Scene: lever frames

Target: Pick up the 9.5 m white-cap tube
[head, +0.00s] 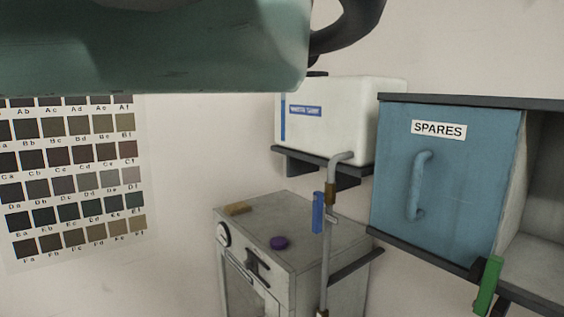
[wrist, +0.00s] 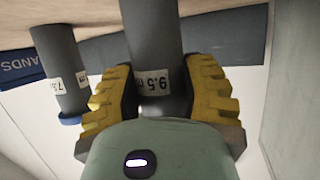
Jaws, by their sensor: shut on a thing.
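In the wrist view, a dark grey tube (wrist: 152,35) with a white label reading "9.5" stands between the yellow ridged fingers of my gripper (wrist: 160,100). The fingers are shut on it, one on each side. The head view shows neither this tube nor my fingertips.
A second grey tube (wrist: 60,65) with a blue cap and a label starting "7" is left of the held one.

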